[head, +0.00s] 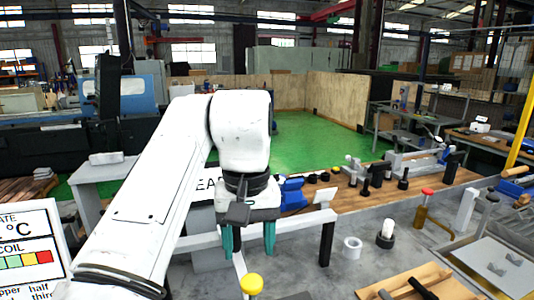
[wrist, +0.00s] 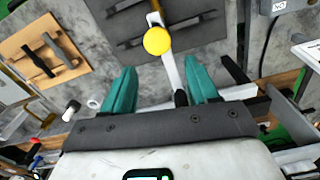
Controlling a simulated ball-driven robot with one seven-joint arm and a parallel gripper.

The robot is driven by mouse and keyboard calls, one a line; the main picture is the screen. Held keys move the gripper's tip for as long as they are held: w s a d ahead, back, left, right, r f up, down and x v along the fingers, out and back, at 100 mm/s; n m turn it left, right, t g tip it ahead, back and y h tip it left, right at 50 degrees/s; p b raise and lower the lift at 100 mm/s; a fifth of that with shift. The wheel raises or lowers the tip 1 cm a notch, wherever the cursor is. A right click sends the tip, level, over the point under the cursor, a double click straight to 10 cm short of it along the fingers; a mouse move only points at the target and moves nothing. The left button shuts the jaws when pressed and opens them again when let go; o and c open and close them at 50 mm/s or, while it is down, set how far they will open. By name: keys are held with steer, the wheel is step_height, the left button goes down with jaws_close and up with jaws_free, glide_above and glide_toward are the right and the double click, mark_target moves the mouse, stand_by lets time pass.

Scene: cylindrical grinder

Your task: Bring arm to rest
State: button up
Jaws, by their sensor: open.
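My gripper (head: 248,240) hangs pointing down at the end of my white arm, left of the middle in the head view. Its two teal fingers are apart with nothing held between them. In the wrist view my gripper (wrist: 162,88) shows both teal fingers spread. A yellow round knob (wrist: 158,41) on a light bar shows beyond the gap between them. In the head view the same yellow knob (head: 251,284) is just below the fingers. I cannot tell how far the fingers are from the bar.
A wooden bench (head: 440,184) with several clamps and black knobs runs right of my gripper. A wooden board (head: 440,286) lies at the front. Green floor (head: 315,142) is clear behind.

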steer(key=s+d+f+m+t+h, duration=0.1)
steer(key=d+f+t, duration=0.1)
steer(key=d+f, duration=0.65)
steer(key=s+d+f+m+t+h, duration=0.15)
steer(key=d+f, duration=0.25)
steer(key=d, duration=1)
steer(key=d+f+m+t+h, duration=0.1)
steer(key=d+f+h, duration=0.1)
steer(key=d+f, duration=0.7)
steer(key=s+f+g+y+b, duration=0.1)
steer(key=s+f, duration=0.6)
steer(key=s, duration=0.3)
steer(key=s+f+g+y+b, duration=0.1)
steer(key=s+f+y+b, duration=0.1)
steer(key=s+f, duration=0.5)
steer(key=s+a+f+g+y+b, duration=0.1)
steer(key=s+f+b, duration=0.1)
steer(key=s+f, duration=0.5)
steer(key=s+n, duration=0.1)
steer(key=s, duration=0.5)
steer(key=shift+s+f, duration=0.15)
steer(key=shift+s, duration=0.1)
